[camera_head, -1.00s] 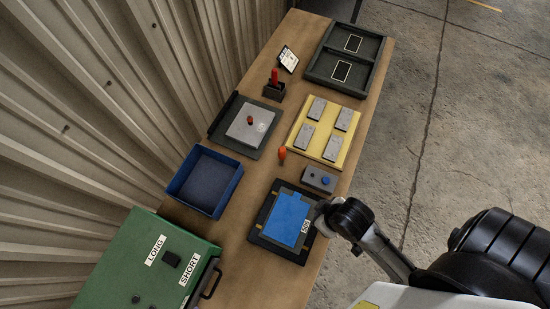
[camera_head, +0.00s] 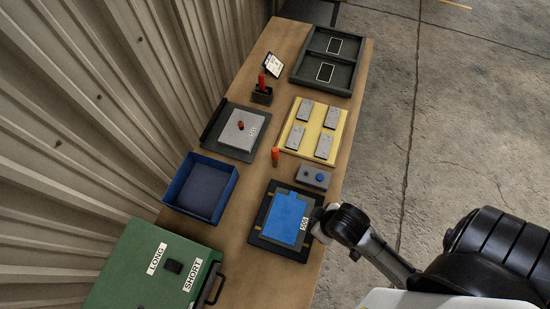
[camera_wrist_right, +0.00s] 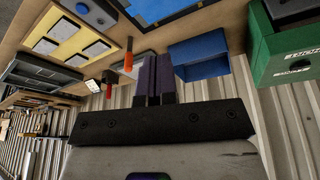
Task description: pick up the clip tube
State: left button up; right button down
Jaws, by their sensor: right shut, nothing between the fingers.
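No part is labelled clip tube. An upright orange tube (camera_head: 275,156) stands on the table between the grey plate and the yellow tray, and looks the likeliest match. It also shows in the right wrist view (camera_wrist_right: 128,62), left of the fingers and apart from them. A red-handled item (camera_head: 262,80) stands in a small black holder farther back. My right gripper (camera_wrist_right: 152,80) has its dark fingers together and empty. In the head view my right arm reaches the right edge of the blue panel; its fingertips are not clear there. My left gripper is not in view.
A blue open bin (camera_head: 232,190) and a green box (camera_head: 140,270) stand at the left. The blue panel (camera_head: 283,218) lies in a black frame. A grey box with a blue button (camera_head: 304,181), yellow tray (camera_head: 341,128) and black tray (camera_head: 353,88) line the right side.

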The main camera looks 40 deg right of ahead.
jog(key=shift+a, duration=0.15)
jog(key=c, duration=1.8)
grip_release()
jog(key=o, duration=1.1)
jog(key=shift+d, duration=0.2)
